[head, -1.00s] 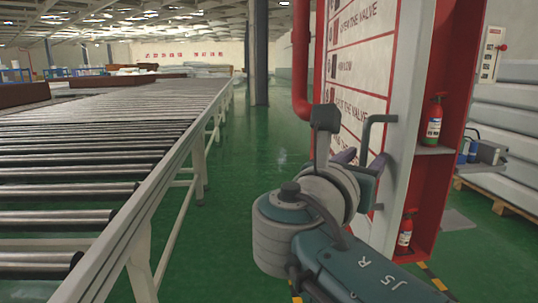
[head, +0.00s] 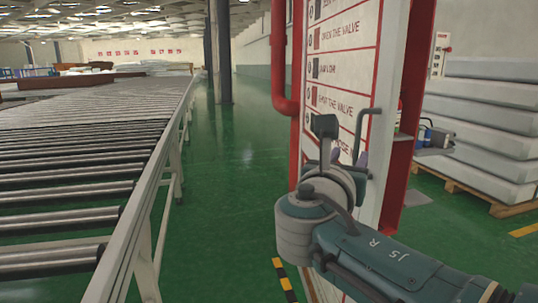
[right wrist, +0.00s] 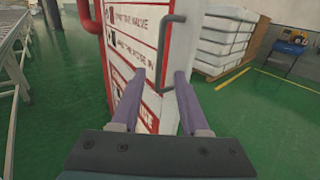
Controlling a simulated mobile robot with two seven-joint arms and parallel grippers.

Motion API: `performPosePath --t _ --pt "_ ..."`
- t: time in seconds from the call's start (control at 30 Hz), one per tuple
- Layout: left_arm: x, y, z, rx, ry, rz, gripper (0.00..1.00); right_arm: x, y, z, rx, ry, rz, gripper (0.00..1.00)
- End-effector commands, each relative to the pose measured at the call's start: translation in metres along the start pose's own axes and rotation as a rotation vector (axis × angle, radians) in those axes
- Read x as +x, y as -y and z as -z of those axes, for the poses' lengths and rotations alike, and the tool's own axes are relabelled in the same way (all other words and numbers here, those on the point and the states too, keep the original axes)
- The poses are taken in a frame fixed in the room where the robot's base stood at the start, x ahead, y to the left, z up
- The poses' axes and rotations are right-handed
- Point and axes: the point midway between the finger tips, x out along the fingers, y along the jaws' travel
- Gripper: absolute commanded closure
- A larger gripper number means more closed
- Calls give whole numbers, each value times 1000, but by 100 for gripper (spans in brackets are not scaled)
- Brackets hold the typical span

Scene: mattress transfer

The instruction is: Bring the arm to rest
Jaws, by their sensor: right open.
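My right arm comes in from the lower right of the head view. Its gripper (head: 349,157) is open, with two purple fingers, and also shows in the right wrist view (right wrist: 160,76). The grey bar handle (head: 366,130) is fixed to a white panel (head: 338,95) with red-ruled valve instructions. In the right wrist view the handle (right wrist: 165,50) appears between the fingers. I cannot tell whether they reach around it or stop short; nothing is seen gripped. My left gripper is not in view.
A roller conveyor (head: 80,165) runs along the left. A red pipe (head: 279,60) stands beside the panel. Stacked white mattresses (head: 485,125) lie on a wooden pallet (head: 490,197) at the right. The green floor (head: 225,200) between conveyor and panel is clear.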

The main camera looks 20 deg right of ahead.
Motion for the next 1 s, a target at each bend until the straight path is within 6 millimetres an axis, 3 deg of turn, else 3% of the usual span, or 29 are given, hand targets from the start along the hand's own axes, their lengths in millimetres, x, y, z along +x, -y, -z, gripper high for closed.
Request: performPosePath --t 0.37,0.47,0.53,0.7,0.77,0.87,1.0 --pt "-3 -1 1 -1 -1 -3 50 -2 5 2 40 -20 11 55" --pt "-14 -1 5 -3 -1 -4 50 -12 26 14 217 -105 62 55" --pt "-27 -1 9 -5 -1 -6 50 -27 52 28 433 -206 136 55" --pt "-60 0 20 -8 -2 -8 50 -96 114 64 1077 -496 444 55" --pt "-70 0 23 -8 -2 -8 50 -125 129 70 1271 -585 573 55" --pt "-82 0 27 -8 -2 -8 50 -171 145 68 1520 -706 774 55" --pt "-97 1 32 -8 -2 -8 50 -228 157 51 1746 -836 1033 55"
